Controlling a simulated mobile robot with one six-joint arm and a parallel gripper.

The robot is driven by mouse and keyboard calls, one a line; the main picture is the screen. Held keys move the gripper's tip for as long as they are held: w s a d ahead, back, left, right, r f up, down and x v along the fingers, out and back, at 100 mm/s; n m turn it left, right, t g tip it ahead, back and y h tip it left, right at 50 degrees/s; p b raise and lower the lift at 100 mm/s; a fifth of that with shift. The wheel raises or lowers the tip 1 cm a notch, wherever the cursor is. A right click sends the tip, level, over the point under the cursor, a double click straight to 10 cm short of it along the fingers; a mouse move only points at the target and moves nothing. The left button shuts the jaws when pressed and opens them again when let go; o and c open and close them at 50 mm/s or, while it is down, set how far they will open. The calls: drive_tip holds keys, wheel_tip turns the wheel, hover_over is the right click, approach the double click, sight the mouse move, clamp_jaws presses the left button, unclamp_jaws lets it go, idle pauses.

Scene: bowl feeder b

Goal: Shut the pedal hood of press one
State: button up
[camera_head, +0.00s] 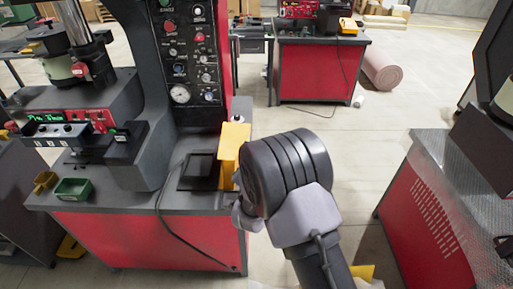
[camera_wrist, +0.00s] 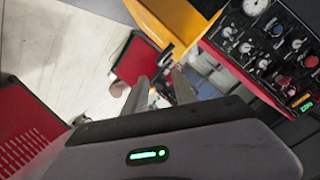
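Press one (camera_head: 185,60) stands at the left on a red and grey bench. A yellow hood (camera_head: 234,148) stands upright at the right end of the bench top, beside a flat black plate (camera_head: 199,172). I cannot tell if that plate is the pedal. My dark wrist covers the hood's right side in the head view, and most of my gripper is hidden there. In the wrist view, the yellow hood (camera_wrist: 168,18) is at the top, beyond my fingers. My gripper (camera_wrist: 160,76) is open, with nothing seen between its fingers. I cannot tell whether it touches the hood.
A control panel (camera_head: 190,45) with knobs and a gauge rises behind the plate. A green bin (camera_head: 73,189) sits at the bench's left. A black cable hangs down the front. Another red bench (camera_head: 425,215) stands at the right. Open floor (camera_head: 345,145) lies between.

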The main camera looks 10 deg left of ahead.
drive_tip(key=b+x, duration=0.1)
drive_tip(key=x, duration=1)
clamp_jaws()
drive_tip(key=shift+f, duration=0.15)
idle(0.9)
